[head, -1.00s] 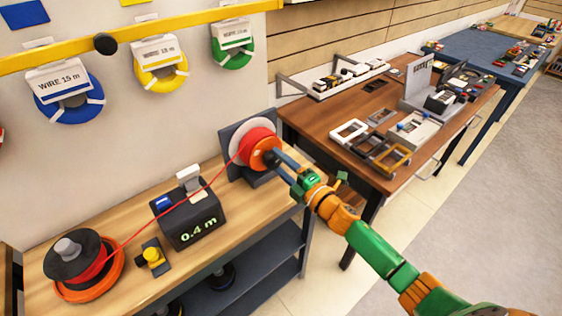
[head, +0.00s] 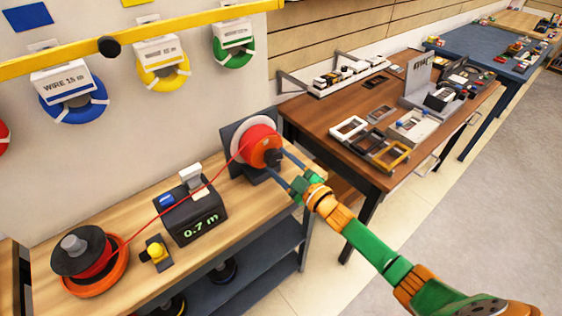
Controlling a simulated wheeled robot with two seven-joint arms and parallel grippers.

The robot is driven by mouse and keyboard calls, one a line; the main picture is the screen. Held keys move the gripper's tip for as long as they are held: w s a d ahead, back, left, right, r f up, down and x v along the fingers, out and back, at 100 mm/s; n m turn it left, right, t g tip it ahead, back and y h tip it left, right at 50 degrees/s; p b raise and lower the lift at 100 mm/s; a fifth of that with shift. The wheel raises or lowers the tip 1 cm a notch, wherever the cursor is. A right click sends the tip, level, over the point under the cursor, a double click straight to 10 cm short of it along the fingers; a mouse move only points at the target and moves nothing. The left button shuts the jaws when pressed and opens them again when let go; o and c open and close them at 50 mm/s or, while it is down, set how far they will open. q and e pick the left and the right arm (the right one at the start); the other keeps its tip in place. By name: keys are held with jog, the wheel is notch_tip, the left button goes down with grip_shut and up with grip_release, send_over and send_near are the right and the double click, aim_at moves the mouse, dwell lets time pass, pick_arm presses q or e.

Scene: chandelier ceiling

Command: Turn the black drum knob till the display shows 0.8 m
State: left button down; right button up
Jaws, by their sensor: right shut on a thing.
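The orange and red drum (head: 259,147) with a white back flange stands on a dark bracket at the right end of the wooden bench. Its black knob (head: 272,158) faces my right gripper (head: 276,164), whose two fingers are shut on the knob, one above right and one below left. The dark measuring box (head: 192,214) stands mid-bench; its green display (head: 201,226) reads 0.7 m. Red wire (head: 160,212) runs from the supply spool (head: 84,257) at the left over the box to the drum. My left gripper is not in view.
A yellow-topped device (head: 156,252) sits between spool and box. Wire coils (head: 163,73) hang from a yellow rail above the bench. A brown table (head: 330,112) with parts stands to the right, past a gap.

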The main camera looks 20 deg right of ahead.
jog(key=shift+r+m, duration=0.1)
jog(key=shift+m, duration=1.1)
jog(key=o, duration=1.4)
jog(key=shift+a, duration=0.1)
jog(key=shift+c, duration=0.2)
jog(key=v, duration=0.7)
